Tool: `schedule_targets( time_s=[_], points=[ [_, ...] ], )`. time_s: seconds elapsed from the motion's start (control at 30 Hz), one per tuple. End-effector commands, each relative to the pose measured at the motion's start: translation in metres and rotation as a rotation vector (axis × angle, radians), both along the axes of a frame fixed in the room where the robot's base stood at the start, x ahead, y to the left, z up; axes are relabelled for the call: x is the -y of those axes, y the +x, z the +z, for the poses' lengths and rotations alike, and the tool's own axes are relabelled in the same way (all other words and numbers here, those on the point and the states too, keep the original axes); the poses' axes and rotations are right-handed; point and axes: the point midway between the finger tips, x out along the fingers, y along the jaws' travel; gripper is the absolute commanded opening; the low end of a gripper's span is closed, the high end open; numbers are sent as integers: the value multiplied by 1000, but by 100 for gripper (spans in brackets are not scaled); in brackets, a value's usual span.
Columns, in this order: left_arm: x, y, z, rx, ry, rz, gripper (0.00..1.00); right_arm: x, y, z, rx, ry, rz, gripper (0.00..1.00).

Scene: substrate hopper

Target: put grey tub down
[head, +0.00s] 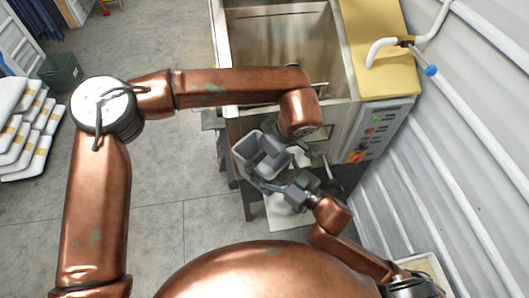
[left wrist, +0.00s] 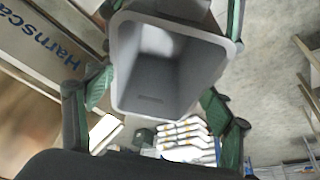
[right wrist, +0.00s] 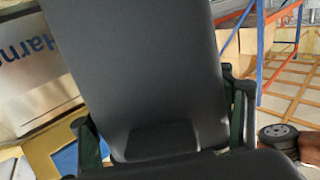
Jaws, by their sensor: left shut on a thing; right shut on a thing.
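The grey tub (head: 261,158) is an open box held in the air in front of the steel hopper (head: 338,130), in the head view. It looks tilted. My left gripper (head: 275,138) is shut on it from the hopper side. In the left wrist view the tub (left wrist: 165,65) shows its opening and its inside looks empty, with green-padded fingers on both sides. My right gripper (head: 284,187) is shut on it from the near side. In the right wrist view a dark grey tub wall (right wrist: 135,70) fills the middle between the fingers. The exact finger contact is partly hidden.
The hopper's control panel (head: 377,128) and a corrugated wall (head: 460,140) stand close on the right. White sacks (head: 28,130) are stacked at the left beside a dark green bin (head: 61,72). The concrete floor (head: 170,195) at the left is clear.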

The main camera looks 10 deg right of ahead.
Motion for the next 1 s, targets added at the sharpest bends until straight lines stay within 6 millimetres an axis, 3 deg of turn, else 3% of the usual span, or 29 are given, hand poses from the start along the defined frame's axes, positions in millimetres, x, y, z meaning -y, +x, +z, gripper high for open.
schedule_targets(
  time_s=[0.23, 0.27, 0.3, 0.57, 1.0],
  points=[
    [2, 2, 0, 5, -6, -2, 39, -3, -3, 4, 8, 8, 9, 15],
    [2, 2, 1, 6, -6, -2, 38, -3, -3, 4, 7, 8, 10, 74],
    [2, 2, 1, 6, -6, -2, 38, -3, -3, 4, 7, 8, 10, 76],
    [1, 2, 1, 6, -5, 0, 38, -3, -2, 4, 7, 7, 8, 94],
    [0, 1, 0, 2, -1, 0, 38, -1, -1, 3, 6, 4, 4, 94]
  ],
)
